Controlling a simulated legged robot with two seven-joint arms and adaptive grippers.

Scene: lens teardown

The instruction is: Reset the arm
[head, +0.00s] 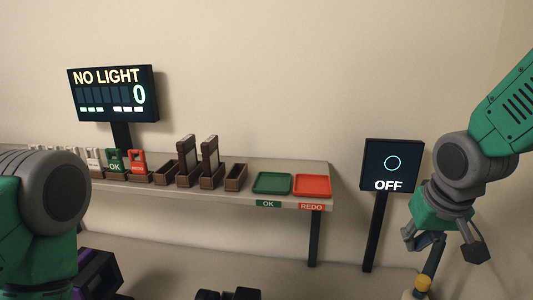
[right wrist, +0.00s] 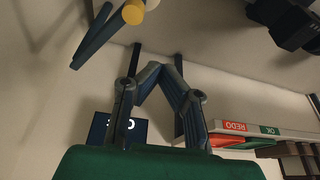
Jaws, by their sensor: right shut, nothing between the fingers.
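My right gripper (head: 441,245) hangs from the green and grey right arm at the right of the head view, in front of the OFF screen's right side. In the right wrist view its fingers (right wrist: 158,68) come together, shut with nothing between them. My left arm shows at the left edge of the head view; its gripper is not in view.
The OFF screen (head: 390,160) stands on a post beside the shelf (head: 325,172). The shelf carries a green OK tray (head: 272,183), a red REDO tray (head: 312,185) and several dark holders. A NO LIGHT display (head: 113,93) stands behind. A yellow-banded post (head: 423,283) is under my right gripper.

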